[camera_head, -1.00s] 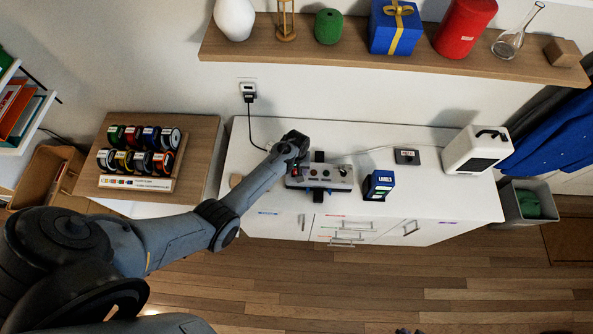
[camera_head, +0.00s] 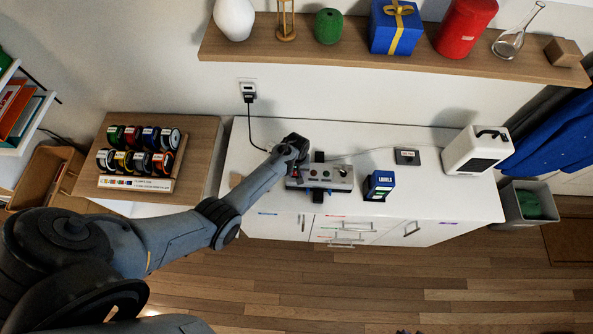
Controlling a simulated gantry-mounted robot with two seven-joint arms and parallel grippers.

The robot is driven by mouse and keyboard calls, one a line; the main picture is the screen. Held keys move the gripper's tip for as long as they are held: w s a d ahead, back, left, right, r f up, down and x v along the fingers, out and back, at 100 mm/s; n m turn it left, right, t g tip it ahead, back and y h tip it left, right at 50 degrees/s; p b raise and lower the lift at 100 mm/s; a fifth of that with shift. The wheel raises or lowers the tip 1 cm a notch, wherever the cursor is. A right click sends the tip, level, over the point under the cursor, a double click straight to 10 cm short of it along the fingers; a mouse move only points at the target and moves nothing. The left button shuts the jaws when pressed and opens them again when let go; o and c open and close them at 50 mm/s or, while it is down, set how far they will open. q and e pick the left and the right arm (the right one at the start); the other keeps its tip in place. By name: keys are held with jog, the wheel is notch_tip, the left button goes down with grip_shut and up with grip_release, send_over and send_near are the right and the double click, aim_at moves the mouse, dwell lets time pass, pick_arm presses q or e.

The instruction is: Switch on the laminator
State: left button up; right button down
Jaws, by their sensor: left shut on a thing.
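The laminator, as far as I can tell, is the grey device (camera_head: 338,178) with small buttons and lights on its top, near the front middle of the white cabinet. A dark strap-like band crosses it from back to front. My left gripper (camera_head: 295,163) is at the device's back left end, pointing down. It is shut on a small part there, which the gripper itself hides. Which switch or knob it is, I cannot tell.
A blue labels box (camera_head: 379,185) stands just right of the device. A small dark box (camera_head: 407,157) and a white heater-like unit (camera_head: 477,150) are farther right on the white cabinet (camera_head: 440,195). A spool rack (camera_head: 140,160) stands left. A wall shelf (camera_head: 350,55) hangs above.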

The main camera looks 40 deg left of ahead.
pick_arm(q)
jog(key=shift+w+a+f+g+h+b, duration=0.1)
jog(key=shift+w+f+g+h+b, duration=0.1)
jog(key=shift+g+h+b, duration=0.25)
jog(key=g+b, duration=0.1)
jog(key=h+b, duration=0.1)
jog(key=b, duration=0.1)
jog(key=shift+w+a+g, duration=0.2)
jog(key=shift+a+g, duration=0.05)
jog(key=shift+g, duration=0.1)
jog(key=shift+r+g+h+b, duration=0.2)
jog(key=shift+g+h+b, duration=0.15)
jog(key=shift+g+b, duration=0.05)
jog(key=o, duration=1.1)
jog(key=shift+r, duration=0.1)
jog(key=shift+c, duration=0.2)
